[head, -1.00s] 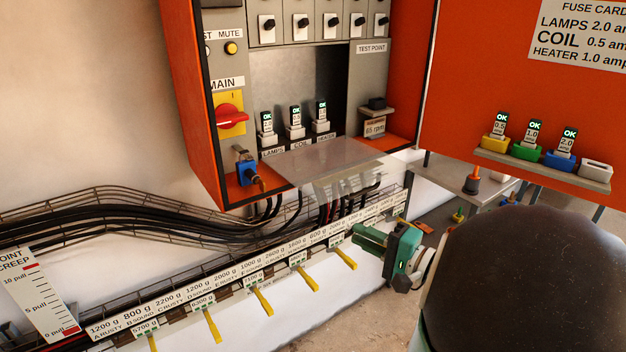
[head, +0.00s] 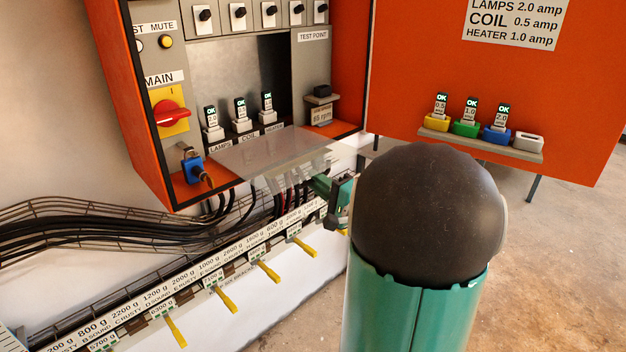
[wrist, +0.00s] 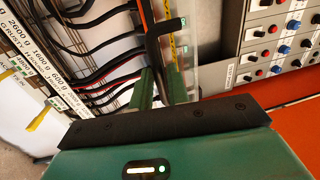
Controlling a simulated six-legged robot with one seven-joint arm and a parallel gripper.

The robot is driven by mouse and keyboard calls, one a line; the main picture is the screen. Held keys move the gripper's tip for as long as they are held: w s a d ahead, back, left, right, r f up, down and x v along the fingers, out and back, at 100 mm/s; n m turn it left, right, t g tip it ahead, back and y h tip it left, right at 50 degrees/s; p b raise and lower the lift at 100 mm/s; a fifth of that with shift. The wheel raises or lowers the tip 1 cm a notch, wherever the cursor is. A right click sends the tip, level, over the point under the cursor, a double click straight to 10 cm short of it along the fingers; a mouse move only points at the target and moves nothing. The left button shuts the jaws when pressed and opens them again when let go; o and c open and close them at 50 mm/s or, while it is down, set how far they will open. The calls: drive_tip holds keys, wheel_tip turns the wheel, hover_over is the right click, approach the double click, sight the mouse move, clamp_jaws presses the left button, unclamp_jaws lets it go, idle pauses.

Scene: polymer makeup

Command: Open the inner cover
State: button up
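A clear, see-through panel (head: 275,152), which looks like the inner cover, lies out nearly flat at the bottom front of the orange cabinet. Its front edge juts over the cables below. My gripper (head: 328,188) is just below and right of the panel's front edge, partly hidden by my dark, round arm link. In the wrist view, the green fingers (wrist: 160,88) reach up from the gripper body, with a dark strip between them. I cannot tell whether they grip that strip or touch the panel.
The orange cabinet (head: 120,100) holds a red main switch (head: 172,113) and a blue padlock (head: 192,168). A cable tray (head: 100,222) and a labelled rail with yellow tabs (head: 222,300) run below. The open orange door (head: 420,60) carries a fuse shelf (head: 500,147). Floor is clear at right.

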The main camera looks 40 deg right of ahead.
sight(311, 165)
drive_tip(key=shift+w+r, duration=0.1)
drive_tip(key=shift+w, duration=0.8)
clamp_jaws()
drive_tip(key=shift+r, duration=0.15)
drive_tip(key=r+g, duration=0.1)
drive_tip(key=r, duration=0.4)
drive_tip(key=r+g, duration=0.1)
drive_tip(key=r, duration=0.1)
drive_tip(key=shift+w+r+g, duration=0.15)
drive_tip(key=shift+w+g, duration=0.1)
drive_tip(key=shift+g, duration=0.05)
